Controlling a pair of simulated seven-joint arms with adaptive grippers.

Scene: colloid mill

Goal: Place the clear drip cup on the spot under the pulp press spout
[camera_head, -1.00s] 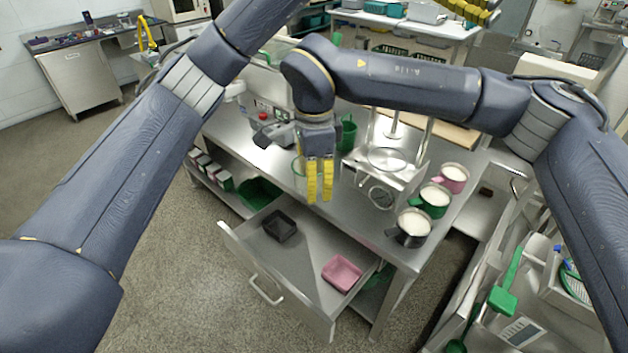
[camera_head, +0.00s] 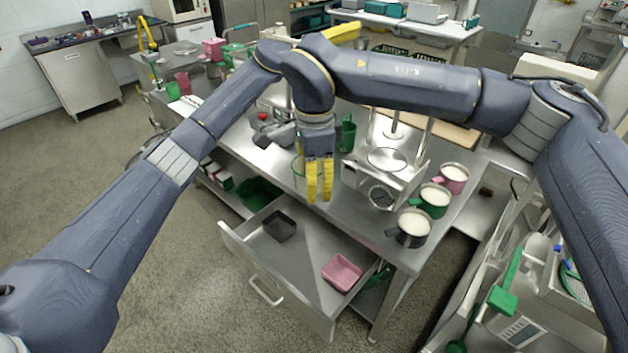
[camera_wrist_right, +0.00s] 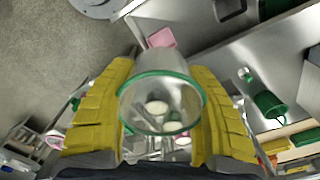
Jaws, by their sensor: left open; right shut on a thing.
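The clear drip cup with a green rim (camera_wrist_right: 160,105) is between the yellow fingers of my right gripper (camera_wrist_right: 161,115) in the right wrist view, which is shut on it. In the head view my right gripper (camera_head: 320,181) points down above the steel table, and the cup (camera_head: 299,166) shows partly at its left side. My left gripper (camera_head: 343,32) is open and empty, beyond the right arm at the far side of the table.
Several white-filled cups, including a dark one (camera_head: 411,229), line the right edge. An open drawer (camera_head: 290,262) holds a black tray and a pink tray (camera_head: 342,272).

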